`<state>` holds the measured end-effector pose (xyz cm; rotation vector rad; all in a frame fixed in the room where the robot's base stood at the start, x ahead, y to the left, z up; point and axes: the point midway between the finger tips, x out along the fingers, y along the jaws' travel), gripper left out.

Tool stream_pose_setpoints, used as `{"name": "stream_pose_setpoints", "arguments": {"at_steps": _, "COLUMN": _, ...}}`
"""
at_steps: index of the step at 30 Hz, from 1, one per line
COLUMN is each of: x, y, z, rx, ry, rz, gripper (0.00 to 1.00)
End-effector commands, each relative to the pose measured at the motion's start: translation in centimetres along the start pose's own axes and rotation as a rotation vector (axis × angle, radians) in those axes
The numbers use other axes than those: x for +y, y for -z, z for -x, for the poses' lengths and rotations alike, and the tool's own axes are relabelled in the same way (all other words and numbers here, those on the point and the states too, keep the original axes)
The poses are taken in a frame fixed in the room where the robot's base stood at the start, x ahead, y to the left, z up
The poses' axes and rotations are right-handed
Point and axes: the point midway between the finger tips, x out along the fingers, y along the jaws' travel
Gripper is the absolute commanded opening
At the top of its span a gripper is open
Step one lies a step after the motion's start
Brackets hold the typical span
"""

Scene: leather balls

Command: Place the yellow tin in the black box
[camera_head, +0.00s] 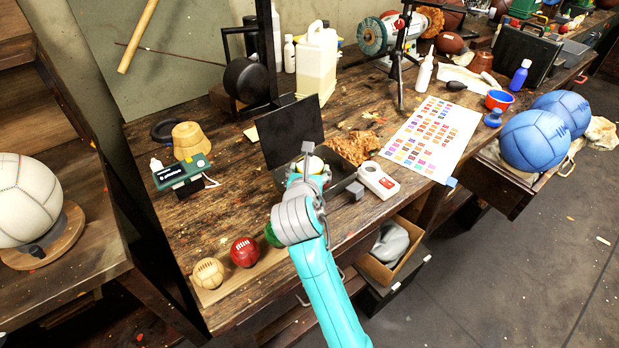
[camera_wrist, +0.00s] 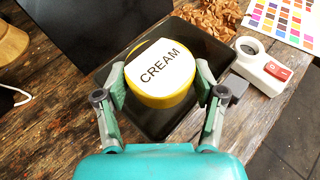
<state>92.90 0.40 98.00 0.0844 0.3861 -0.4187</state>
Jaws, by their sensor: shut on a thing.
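The yellow tin (camera_wrist: 163,96) is round and has a white lid label reading "CREAM". My gripper (camera_wrist: 164,92) is shut on it, one finger on each side. The tin is over or inside the open black box (camera_wrist: 187,130); I cannot tell whether it touches the box floor. In the head view the box (camera_head: 338,186) stands on the workbench with its lid raised at the back. My gripper (camera_head: 307,167) is over the box there, and the tin (camera_head: 312,160) shows only partly behind it.
A white device with a red switch (camera_head: 378,181) stands right of the box. Brown shavings (camera_head: 355,146) lie behind it, and a colour chart (camera_head: 433,138) lies further right. A green device (camera_head: 183,174) is at the left. Small balls (camera_head: 244,252) line the front edge.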

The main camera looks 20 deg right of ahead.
Motion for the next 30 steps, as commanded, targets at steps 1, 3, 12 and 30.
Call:
{"name": "stream_pose_setpoints", "arguments": {"at_steps": 1, "x": 0.0, "y": 0.8, "z": -0.3, "rx": 0.002, "ry": 0.001, "rz": 0.002, "gripper": 0.30}}
{"name": "stream_pose_setpoints", "arguments": {"at_steps": 3, "x": 0.0, "y": 1.7, "z": -0.7, "rx": 0.003, "ry": 0.001, "rz": 0.003, "gripper": 0.30}}
{"name": "stream_pose_setpoints", "arguments": {"at_steps": 12, "x": 0.0, "y": 2.4, "z": -1.0, "rx": 0.000, "ry": -0.001, "rz": 0.000, "gripper": 0.30}}
{"name": "stream_pose_setpoints", "arguments": {"at_steps": 30, "x": 0.0, "y": 3.5, "z": -1.4, "rx": -0.001, "ry": 0.000, "rz": 0.000, "gripper": 0.30}}
